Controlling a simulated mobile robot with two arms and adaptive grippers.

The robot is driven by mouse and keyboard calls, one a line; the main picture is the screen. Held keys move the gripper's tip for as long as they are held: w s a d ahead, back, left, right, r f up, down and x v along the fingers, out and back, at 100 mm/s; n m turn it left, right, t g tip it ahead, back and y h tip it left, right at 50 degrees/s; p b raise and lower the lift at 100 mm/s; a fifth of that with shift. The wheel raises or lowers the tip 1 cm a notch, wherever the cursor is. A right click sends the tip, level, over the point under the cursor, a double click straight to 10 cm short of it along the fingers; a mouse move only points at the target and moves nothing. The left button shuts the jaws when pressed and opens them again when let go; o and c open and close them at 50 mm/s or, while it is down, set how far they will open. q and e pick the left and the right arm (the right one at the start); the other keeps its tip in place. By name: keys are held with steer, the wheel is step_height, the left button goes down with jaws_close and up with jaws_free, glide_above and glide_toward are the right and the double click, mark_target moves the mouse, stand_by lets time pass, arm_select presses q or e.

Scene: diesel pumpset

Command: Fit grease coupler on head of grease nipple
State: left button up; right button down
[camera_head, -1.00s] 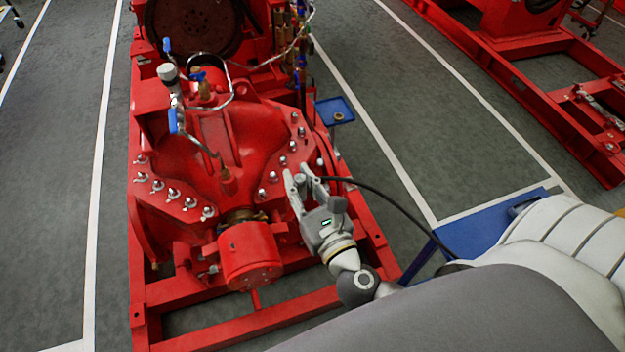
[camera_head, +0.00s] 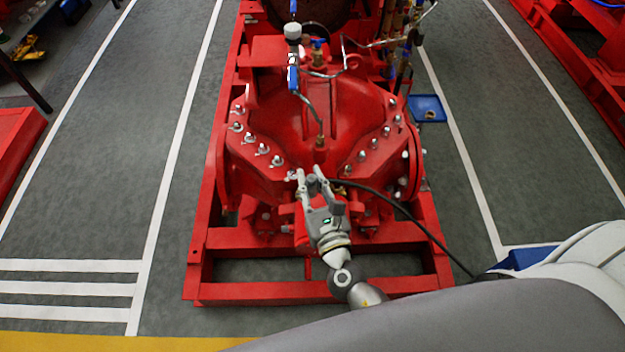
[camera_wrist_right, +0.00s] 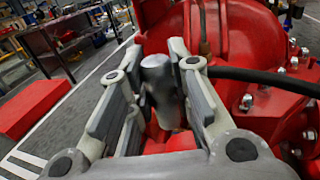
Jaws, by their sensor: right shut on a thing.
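My right gripper (camera_head: 309,176) is over the near end of the red pump (camera_head: 290,125), above the shaft housing. In the right wrist view its fingers (camera_wrist_right: 158,95) are shut on a grey metal cylinder, the grease coupler (camera_wrist_right: 158,78). The coupler stands roughly upright between the finger pads. A black hose (camera_head: 395,206) runs from the gripper area to the lower right; it also shows in the wrist view (camera_wrist_right: 265,78). I cannot make out the grease nipple; the gripper covers part of the housing. My left gripper is not in view.
The red base frame (camera_head: 250,297) surrounds the pump. Studs with nuts line both pump flanges. Thin pipes with blue-handled valves (camera_head: 293,78) rise from the pump top. A blue tray (camera_head: 427,108) lies at the right.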

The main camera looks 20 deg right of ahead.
steer(key=shift+f, duration=0.1)
step_height(320, 180, down, 6)
steer(key=b, duration=0.5)
steer(key=shift+b, duration=0.3)
steer(key=shift+f+b, duration=0.5)
steer(key=shift+f, duration=0.05)
stand_by(0.9)
steer(key=shift+f, duration=0.1)
steer(key=shift+f, duration=0.2)
steer(key=shift+f+b, duration=0.2)
steer(key=shift+b, duration=0.25)
steer(key=shift+f+b, duration=0.45)
